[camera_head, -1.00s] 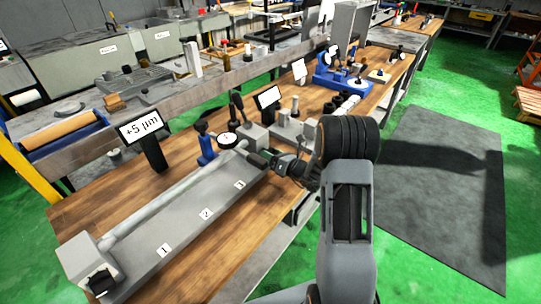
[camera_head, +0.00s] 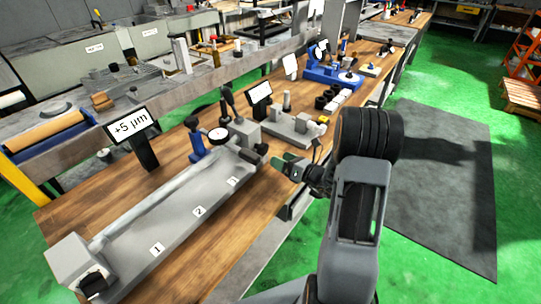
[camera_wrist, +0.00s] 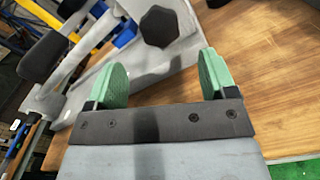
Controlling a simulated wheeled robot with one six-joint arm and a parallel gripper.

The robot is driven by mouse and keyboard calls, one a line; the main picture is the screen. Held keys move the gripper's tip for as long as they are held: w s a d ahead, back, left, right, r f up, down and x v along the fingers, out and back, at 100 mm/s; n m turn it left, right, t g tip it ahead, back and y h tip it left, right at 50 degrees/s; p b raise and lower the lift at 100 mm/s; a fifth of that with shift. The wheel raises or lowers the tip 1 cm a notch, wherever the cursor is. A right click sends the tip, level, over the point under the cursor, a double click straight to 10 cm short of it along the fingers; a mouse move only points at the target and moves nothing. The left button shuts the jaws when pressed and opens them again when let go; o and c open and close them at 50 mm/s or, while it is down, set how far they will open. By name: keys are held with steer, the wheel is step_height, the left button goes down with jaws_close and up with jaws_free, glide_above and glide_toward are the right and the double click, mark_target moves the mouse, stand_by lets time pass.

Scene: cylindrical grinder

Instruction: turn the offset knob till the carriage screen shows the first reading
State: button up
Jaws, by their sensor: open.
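A screen on a black post (camera_head: 128,128) reads "+5 µm" behind the long grey bed. A dark faceted knob (camera_wrist: 158,27) sits on a light grey block, ahead of my fingers in the wrist view. It appears to be the black knob (camera_head: 262,151) at the bed's right end in the head view. My gripper (camera_head: 280,164) is to the right of that knob, apart from it. Its green fingers, also in the wrist view (camera_wrist: 163,82), are open with nothing between them. Another black knob (camera_head: 94,283) is at the bed's near left end.
The bed (camera_head: 170,228) carries a long rod and labels 1, 2 and 3. A dial gauge on a blue stand (camera_head: 197,148) and upright black levers (camera_head: 228,98) stand close by. A smaller screen (camera_head: 260,92) is behind; its text is unreadable. Bare wood lies in front.

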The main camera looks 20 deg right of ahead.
steer(key=shift+v, duration=2.65)
steer(key=s+a+f+n+g, duration=0.3)
steer(key=s+a+n+g, duration=0.5)
steer(key=s+n+g, duration=0.65)
steer(key=s+a+r+n+t+h+p, duration=0.1)
steer(key=r+n+h, duration=0.9)
steer(key=n, duration=1)
step_height(320, 180, up, 5)
steer(key=shift+s+a+f+t+p, duration=0.1)
steer(key=shift+s+a+t+p, duration=0.25)
steer(key=shift+a+t+p, duration=0.65)
steer(key=shift+a, duration=0.1)
